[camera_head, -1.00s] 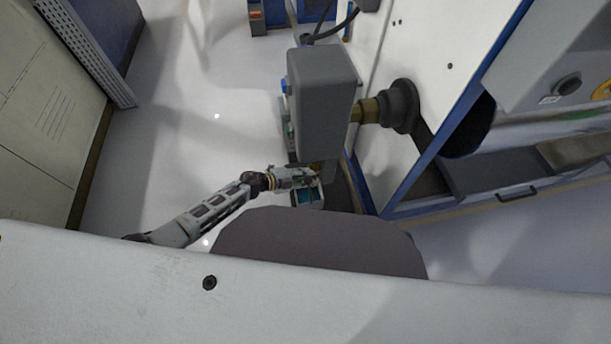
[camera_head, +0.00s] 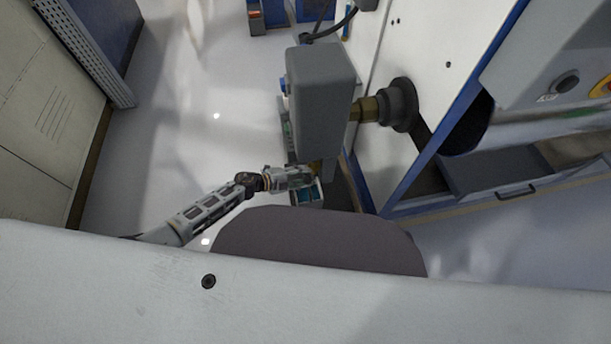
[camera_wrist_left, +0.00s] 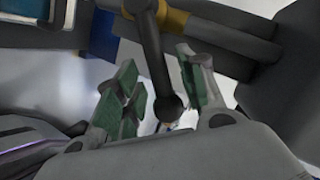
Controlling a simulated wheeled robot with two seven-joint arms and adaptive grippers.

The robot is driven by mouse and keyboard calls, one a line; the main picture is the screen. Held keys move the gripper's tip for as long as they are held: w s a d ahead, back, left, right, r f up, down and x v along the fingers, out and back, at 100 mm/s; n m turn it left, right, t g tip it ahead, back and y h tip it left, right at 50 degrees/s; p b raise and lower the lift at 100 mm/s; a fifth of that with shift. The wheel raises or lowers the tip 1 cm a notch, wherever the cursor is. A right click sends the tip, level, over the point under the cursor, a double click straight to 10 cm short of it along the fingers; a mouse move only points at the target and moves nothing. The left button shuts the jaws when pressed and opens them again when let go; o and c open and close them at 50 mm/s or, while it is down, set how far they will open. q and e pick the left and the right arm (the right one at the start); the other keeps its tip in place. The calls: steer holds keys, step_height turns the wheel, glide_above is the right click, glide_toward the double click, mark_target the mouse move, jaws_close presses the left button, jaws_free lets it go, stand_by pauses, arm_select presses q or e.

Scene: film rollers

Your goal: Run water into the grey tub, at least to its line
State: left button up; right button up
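My left gripper (camera_wrist_left: 160,88) has its two green-padded fingers apart, one on each side of a dark lever with a ball end (camera_wrist_left: 167,106). Gaps show between the lever and the pads, so it is open around the lever. The lever hangs from a pipe with a brass-coloured ring (camera_wrist_left: 174,20). In the head view the left gripper (camera_head: 310,176) is beside the lower end of a large grey box, which hides part of that area. Just below it is a small grey-rimmed container with a blue-teal inside (camera_head: 307,196), probably the tub. Its line and any water stream cannot be made out.
The tall grey box (camera_head: 322,103) joins the white wall panel through a brass and dark fitting (camera_head: 370,109). A blue-edged machine with a grey drawer (camera_head: 500,175) stands at right. Beige cabinets (camera_head: 45,110) stand at left. The pale floor (camera_head: 190,130) between is clear.

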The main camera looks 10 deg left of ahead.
arm_select(q)
steer(key=v, duration=1)
steer(key=shift+d, duration=0.15)
steer(key=shift+s, duration=0.1)
steer(key=shift+c, duration=0.5)
